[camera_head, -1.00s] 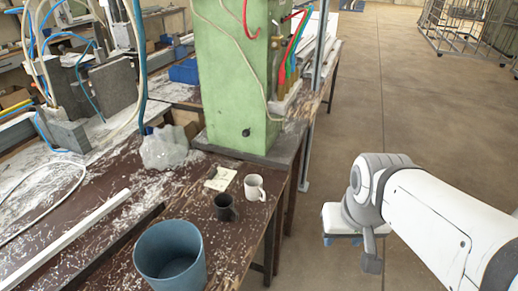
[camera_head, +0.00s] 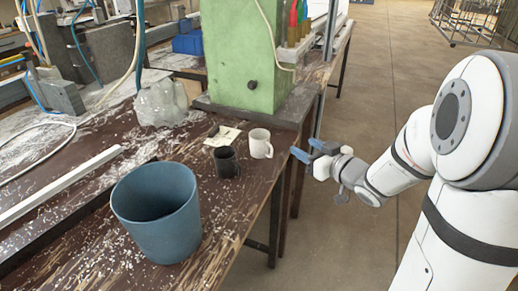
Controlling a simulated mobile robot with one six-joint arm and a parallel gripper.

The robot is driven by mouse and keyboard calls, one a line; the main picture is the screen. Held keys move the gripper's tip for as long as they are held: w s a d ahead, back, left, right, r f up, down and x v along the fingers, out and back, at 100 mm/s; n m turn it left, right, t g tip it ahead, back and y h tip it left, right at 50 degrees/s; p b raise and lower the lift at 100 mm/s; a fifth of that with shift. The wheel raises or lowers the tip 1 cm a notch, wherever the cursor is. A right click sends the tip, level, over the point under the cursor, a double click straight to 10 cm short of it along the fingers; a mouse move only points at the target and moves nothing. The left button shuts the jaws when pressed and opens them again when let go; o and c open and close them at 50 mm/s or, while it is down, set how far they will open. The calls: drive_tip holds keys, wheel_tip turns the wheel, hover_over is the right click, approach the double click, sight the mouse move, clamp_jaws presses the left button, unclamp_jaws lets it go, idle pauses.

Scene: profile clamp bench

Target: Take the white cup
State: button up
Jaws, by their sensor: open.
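The white cup (camera_head: 260,144) stands upright on the worn brown bench (camera_head: 95,229), near its right edge. Its handle shows on its right side. My gripper (camera_head: 304,151) is just to the right of the cup, off the bench edge, with its blue fingers pointing left toward it. The gripper is open and empty, and a gap shows between it and the cup.
A dark cup (camera_head: 227,163) stands close to the left of the white cup, with a paper note (camera_head: 222,136) behind it. A blue bucket (camera_head: 160,220) stands nearer. A green machine housing (camera_head: 240,60) rises behind. Open floor (camera_head: 378,80) lies right of the bench.

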sight(263, 147)
drive_tip(key=a+y, duration=0.1)
drive_tip(key=a, duration=0.2)
drive_tip(key=w+a+f+n+y+b, duration=0.1)
drive_tip(key=a, duration=0.2)
drive_tip(key=w+a+g+y+b, duration=0.1)
drive_tip(key=a, duration=0.2)
drive_tip(key=shift+w+f+y, duration=0.2)
drive_tip(key=shift+f+y, duration=0.1)
drive_tip(key=shift+y, duration=0.1)
clamp_jaws()
idle(0.4)
